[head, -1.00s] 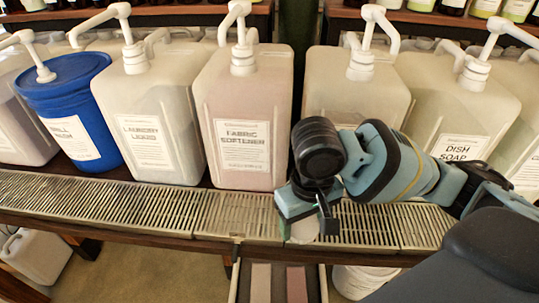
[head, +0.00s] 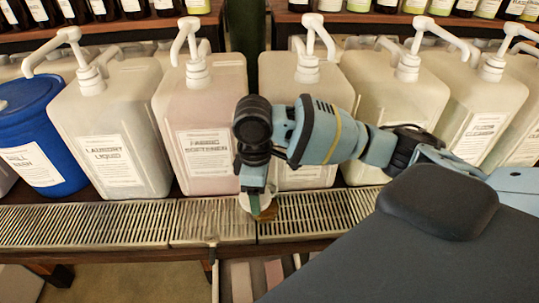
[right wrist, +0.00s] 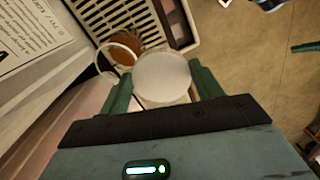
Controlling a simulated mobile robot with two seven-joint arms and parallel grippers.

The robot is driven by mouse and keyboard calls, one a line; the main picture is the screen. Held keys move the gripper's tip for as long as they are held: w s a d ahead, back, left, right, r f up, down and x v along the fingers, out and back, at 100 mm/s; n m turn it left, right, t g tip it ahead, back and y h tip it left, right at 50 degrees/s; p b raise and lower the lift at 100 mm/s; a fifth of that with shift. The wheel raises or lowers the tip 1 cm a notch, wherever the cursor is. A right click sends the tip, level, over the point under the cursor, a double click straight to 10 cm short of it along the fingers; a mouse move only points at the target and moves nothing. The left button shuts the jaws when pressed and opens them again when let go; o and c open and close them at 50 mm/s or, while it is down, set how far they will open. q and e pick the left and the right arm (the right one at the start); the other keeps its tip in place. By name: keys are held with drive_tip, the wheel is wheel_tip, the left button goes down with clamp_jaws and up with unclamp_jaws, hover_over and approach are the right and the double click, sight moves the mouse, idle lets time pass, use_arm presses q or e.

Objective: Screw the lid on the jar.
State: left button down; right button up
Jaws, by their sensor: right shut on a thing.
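A round white lid (right wrist: 161,76) sits between the green fingers of my right gripper (right wrist: 161,84), which is shut on it. In the head view, my right gripper (head: 257,200) points down low over the slatted grate, and the lid (head: 245,203) shows only in part. A brown jar (right wrist: 127,49) with a pale, clear ring at its mouth is just beyond the lid in the right wrist view, apart or barely overlapping; I cannot tell whether they touch. In the head view, the jar (head: 267,212) is mostly hidden at the gripper's right. My left gripper is not in view.
Several large pump containers stand behind the grate (head: 110,228), including fabric softener (head: 205,120) and laundry liquid (head: 110,130). The grate left of my gripper is clear. Bottles line the back shelves.

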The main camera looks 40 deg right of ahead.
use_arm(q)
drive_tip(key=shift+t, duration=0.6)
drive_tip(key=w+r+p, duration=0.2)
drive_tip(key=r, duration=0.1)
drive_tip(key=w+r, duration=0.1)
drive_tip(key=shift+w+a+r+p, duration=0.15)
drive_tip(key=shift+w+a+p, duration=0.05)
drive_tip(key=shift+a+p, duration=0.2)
use_arm(e)
drive_tip(key=w+d+r+n, duration=0.3)
drive_tip(key=w+d+n, duration=0.2)
drive_tip(key=n, duration=0.5)
drive_tip(key=shift+d, duration=0.45)
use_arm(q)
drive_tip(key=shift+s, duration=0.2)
use_arm(e)
drive_tip(key=shift+w+f, duration=0.1)
drive_tip(key=shift+f, duration=0.15)
drive_tip(key=shift+f+b, duration=0.9)
drive_tip(key=shift+f, duration=0.85)
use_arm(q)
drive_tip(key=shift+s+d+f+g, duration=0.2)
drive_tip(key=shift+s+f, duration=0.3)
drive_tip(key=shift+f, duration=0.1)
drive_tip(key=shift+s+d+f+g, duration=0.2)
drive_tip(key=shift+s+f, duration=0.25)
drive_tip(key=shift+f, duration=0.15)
use_arm(e)
drive_tip(key=shift+f, duration=0.1)
